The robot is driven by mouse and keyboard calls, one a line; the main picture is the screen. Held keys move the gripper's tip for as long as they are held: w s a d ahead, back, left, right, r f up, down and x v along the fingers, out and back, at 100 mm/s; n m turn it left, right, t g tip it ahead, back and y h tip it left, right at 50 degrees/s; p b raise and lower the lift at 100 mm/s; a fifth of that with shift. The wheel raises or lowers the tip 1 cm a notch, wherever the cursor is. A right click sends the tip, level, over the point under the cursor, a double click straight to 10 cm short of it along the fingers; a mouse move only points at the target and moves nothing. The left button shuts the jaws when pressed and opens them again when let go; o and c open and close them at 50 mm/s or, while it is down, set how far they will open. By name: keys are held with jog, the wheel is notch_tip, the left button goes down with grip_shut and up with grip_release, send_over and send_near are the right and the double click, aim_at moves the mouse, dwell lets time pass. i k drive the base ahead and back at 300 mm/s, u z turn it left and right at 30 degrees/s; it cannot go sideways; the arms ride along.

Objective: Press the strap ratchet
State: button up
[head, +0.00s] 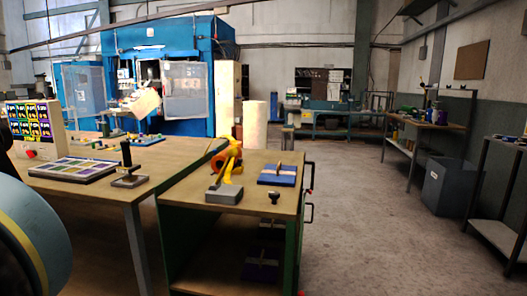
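I cannot make out for certain which thing is the strap ratchet. On the green-framed bench (178,190) lies a flat blue-purple piece (268,181) with a pale band and a small upright part on it. A yellow and orange piece (228,161) lies towards the back left of that bench top. In front of it is a grey block (223,195) with a thin rod leaning up from it. A small dark knob-like piece (274,197) stands near the front right. My gripper does not show in this view.
A wooden table (103,190) on the left bears a flat colour-patterned panel (73,170) and a black-handled tool on a plate (129,178). The bench's lower shelf holds similar purple pieces (261,270). A grey bin (445,187) stands right. The floor (370,220) between is clear.

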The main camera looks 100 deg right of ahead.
aim_at(232, 153)
jog(key=z, duration=3.45)
jog(key=i, duration=0.55)
jog(key=u, duration=2.6)
